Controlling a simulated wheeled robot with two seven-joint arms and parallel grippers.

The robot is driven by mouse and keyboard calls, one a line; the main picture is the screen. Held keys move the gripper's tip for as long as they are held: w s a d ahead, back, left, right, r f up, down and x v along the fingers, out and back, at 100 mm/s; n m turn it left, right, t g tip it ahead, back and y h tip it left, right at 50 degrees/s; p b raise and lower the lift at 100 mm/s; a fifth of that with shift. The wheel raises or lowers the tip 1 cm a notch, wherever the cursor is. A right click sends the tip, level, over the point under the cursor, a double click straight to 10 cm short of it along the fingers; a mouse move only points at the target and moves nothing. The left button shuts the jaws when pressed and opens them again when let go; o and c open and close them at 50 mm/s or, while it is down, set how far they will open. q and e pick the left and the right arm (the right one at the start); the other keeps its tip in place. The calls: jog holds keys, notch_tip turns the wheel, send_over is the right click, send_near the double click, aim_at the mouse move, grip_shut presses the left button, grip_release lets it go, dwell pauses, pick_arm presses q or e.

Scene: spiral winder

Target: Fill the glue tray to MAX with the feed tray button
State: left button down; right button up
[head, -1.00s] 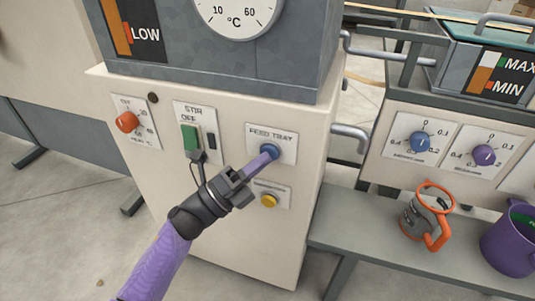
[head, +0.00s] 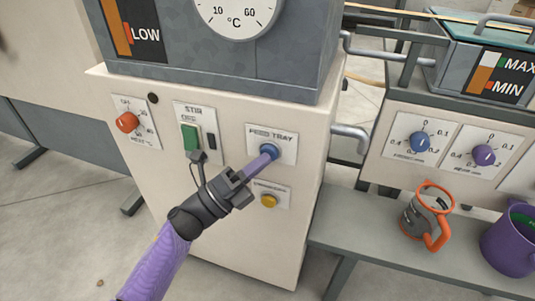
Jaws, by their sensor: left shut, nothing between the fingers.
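The blue feed tray button (head: 269,152) sits on a white plate labelled FEED TRAY on the front of the cream cabinet. My left gripper (head: 265,157) is shut and empty, its purple fingertips at the button; they appear to touch it and hide part of it. The glue tray (head: 452,60) is at the upper right, with a level gauge (head: 500,76) marked MAX and MIN. The gauge shows a brown column with its top between the two marks, near the green mark by MAX. My right gripper is not in view.
Below the feed tray plate is a yellow button (head: 269,201). To the left are a green stir switch (head: 191,137) and an orange heat knob (head: 127,122). An orange-handled mug (head: 420,222) and a purple pot (head: 510,245) stand on the grey shelf (head: 380,240).

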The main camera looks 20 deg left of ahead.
pick_arm(q)
jog(key=shift+s+p, duration=0.35)
jog(key=shift+s, duration=0.45)
jog(key=s+p, duration=0.2)
jog(key=s, duration=0.3)
jog(key=shift+a, duration=0.1)
jog(key=shift+p, duration=0.3)
dwell(2.5)
